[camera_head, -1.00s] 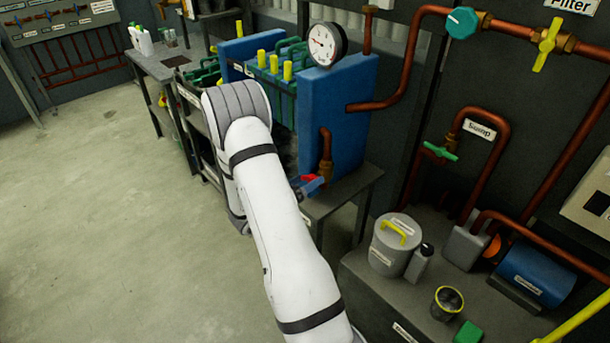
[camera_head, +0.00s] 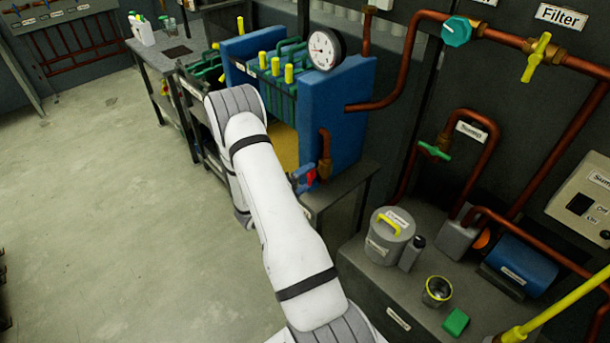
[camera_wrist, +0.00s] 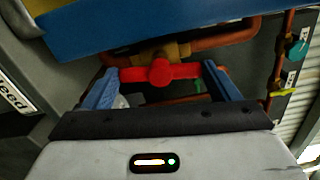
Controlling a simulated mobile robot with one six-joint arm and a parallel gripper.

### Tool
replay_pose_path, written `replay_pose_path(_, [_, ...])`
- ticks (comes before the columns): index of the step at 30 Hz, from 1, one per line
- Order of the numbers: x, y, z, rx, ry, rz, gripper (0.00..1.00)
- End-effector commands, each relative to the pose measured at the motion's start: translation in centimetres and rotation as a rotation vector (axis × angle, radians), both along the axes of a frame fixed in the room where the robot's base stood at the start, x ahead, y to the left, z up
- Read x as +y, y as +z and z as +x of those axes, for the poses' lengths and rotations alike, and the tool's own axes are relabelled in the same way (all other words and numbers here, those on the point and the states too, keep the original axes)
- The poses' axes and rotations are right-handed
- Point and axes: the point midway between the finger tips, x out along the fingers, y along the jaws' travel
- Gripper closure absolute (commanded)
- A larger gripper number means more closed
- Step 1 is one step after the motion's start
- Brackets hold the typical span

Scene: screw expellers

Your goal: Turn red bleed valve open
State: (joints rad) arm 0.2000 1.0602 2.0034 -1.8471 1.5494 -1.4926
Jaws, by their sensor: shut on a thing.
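The red bleed valve handle (camera_wrist: 160,72) lies crosswise between the two blue fingers of my gripper (camera_wrist: 160,69) in the wrist view. The fingers are at its two ends and hold it along its length. A brass valve body (camera_wrist: 165,50) shows just behind the handle. In the head view, the red handle (camera_head: 311,178) is a small upright patch by a blue finger of my gripper (camera_head: 305,177), below the right end of the blue press frame (camera_head: 335,115). My arm hides much of the press there.
A pressure gauge (camera_head: 324,49) sits on the press. Copper pipes with a teal knob (camera_head: 456,31) and a yellow valve (camera_head: 537,57) run along the wall. A grey pot (camera_head: 390,236) and a blue motor (camera_head: 520,268) stand on the right bench. Open floor lies left.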

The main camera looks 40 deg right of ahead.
Motion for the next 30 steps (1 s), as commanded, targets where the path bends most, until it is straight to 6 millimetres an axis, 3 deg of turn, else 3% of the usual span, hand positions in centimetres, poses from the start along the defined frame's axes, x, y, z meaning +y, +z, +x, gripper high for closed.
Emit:
replay_pose_path(10, [0.01, 0.1, 0.15, 0.14, 0.003, -0.012, 0.41])
replay_pose_path(27, [0.06, 0.02, 0.18, 0.168, 0.004, -0.015, 0.41])
replay_pose_path(28, [0.06, 0.02, 0.18, 0.168, 0.004, -0.015, 0.16])
replay_pose_path(30, [0.06, 0.01, 0.16, 0.167, 0.004, -0.015, 0.1])
